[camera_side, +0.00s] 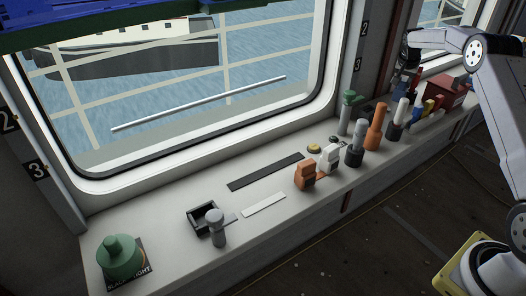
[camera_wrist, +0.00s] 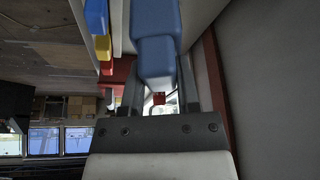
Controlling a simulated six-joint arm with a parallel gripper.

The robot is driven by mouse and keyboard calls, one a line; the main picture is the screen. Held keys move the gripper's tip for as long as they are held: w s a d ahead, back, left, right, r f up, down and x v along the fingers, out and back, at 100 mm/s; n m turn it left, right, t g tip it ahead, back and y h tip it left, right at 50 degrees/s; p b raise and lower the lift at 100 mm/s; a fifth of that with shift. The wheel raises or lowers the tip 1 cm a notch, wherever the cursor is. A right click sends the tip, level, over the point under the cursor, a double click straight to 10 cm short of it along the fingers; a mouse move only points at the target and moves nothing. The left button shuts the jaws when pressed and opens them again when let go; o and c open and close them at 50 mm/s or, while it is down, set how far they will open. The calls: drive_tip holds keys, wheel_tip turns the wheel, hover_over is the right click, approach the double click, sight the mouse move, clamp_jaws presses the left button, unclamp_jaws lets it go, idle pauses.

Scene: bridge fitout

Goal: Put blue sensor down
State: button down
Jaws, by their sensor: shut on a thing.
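The blue sensor (camera_wrist: 155,38) fills the top middle of the wrist view, as a blue block with a narrower stepped part. My gripper (camera_wrist: 157,85) is shut on it, with one dark finger on each side. In the side view my gripper (camera_side: 402,75) is at the upper right, near the window frame, over the far end of the white ledge (camera_side: 170,230). In that view the held sensor is small and partly hidden, and I cannot tell whether it touches the ledge.
A red box (camera_side: 445,92) and several coloured pieces crowd the ledge's far end. Orange (camera_side: 376,128), grey (camera_side: 356,145) and green (camera_side: 347,115) upright pieces stand closer.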

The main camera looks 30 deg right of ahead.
drive_tip(key=w+a+r+n+t+y, duration=0.1)
drive_tip(key=w+a+r+n, duration=0.15)
drive_tip(key=a+r, duration=0.5)
drive_tip(key=w+a+r+n, duration=0.1)
drive_tip(key=a+r+n, duration=0.3)
drive_tip(key=a, duration=0.7)
drive_tip(key=w+a+r+n+t+y, duration=0.1)
drive_tip(key=a+r, duration=0.7)
drive_tip(key=a, duration=0.1)
drive_tip(key=s+a+r+n+y, duration=0.1)
drive_tip(key=s+a+r+n, duration=0.1)
drive_tip(key=a, duration=0.3)
drive_tip(key=s+a+r+n, duration=0.2)
drive_tip(key=a, duration=0.4)
drive_tip(key=s+a+f+n+y, duration=0.15)
drive_tip(key=s+a+f, duration=0.3)
drive_tip(key=f, duration=0.45)
drive_tip(key=s+a+f+n, duration=0.25)
drive_tip(key=a+f, duration=0.35)
drive_tip(key=f, duration=0.3)
drive_tip(key=s+a+f+n+y, duration=0.15)
drive_tip(key=s+a+f, duration=0.3)
drive_tip(key=f, duration=0.45)
drive_tip(key=s+d+f+m+h, duration=0.1)
drive_tip(key=s+d+m, duration=0.1)
drive_tip(key=d, duration=0.7)
drive_tip(key=shift+d+f+m+t+h, duration=0.3)
drive_tip(key=shift+m+t+h, duration=0.1)
drive_tip(key=shift+m, duration=0.4)
drive_tip(key=shift+r, duration=0.1)
